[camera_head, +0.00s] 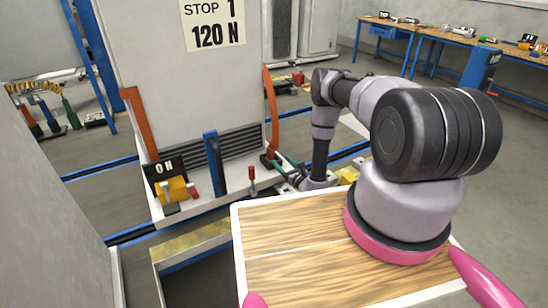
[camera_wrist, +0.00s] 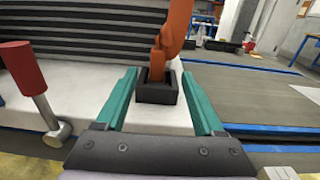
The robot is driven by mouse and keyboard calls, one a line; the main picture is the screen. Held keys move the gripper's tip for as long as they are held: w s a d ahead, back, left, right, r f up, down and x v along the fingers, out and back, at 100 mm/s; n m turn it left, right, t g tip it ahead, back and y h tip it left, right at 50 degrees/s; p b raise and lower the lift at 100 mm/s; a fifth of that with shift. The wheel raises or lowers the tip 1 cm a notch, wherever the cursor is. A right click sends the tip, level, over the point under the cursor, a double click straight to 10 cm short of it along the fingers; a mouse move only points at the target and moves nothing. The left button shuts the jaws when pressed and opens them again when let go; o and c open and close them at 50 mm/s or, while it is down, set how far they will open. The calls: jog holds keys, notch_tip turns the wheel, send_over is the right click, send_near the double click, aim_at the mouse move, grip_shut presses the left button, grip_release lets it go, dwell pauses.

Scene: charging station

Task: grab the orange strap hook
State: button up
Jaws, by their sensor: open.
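The orange strap hook (camera_wrist: 171,40) hangs down at the front of the white cabinet, with its lower end in a small black square holder (camera_wrist: 155,90). In the head view the orange strap (camera_head: 271,110) runs down the cabinet's right side to the holder. My gripper (camera_wrist: 158,74) is open, with its two teal fingers on either side of the holder. Nothing is clearly gripped. In the head view my gripper (camera_head: 283,164) is small and partly hidden, low at the cabinet's right front corner.
A red-handled metal lever (camera_wrist: 30,80) stands left of my gripper. Another orange strap (camera_head: 139,122) is on the cabinet's left, near a yellow switch (camera_head: 172,190) marked ON. A dark vent grille (camera_wrist: 80,38) lies behind. Open floor (camera_wrist: 265,95) is on the right.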

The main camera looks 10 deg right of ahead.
aim_at(272, 152)
jog(key=x, duration=0.4)
jog(key=shift+w+r, duration=0.1)
jog(key=shift+w, duration=0.15)
jog(key=shift+x, duration=2.65)
jog(key=shift+a+r, duration=0.2)
grip_shut()
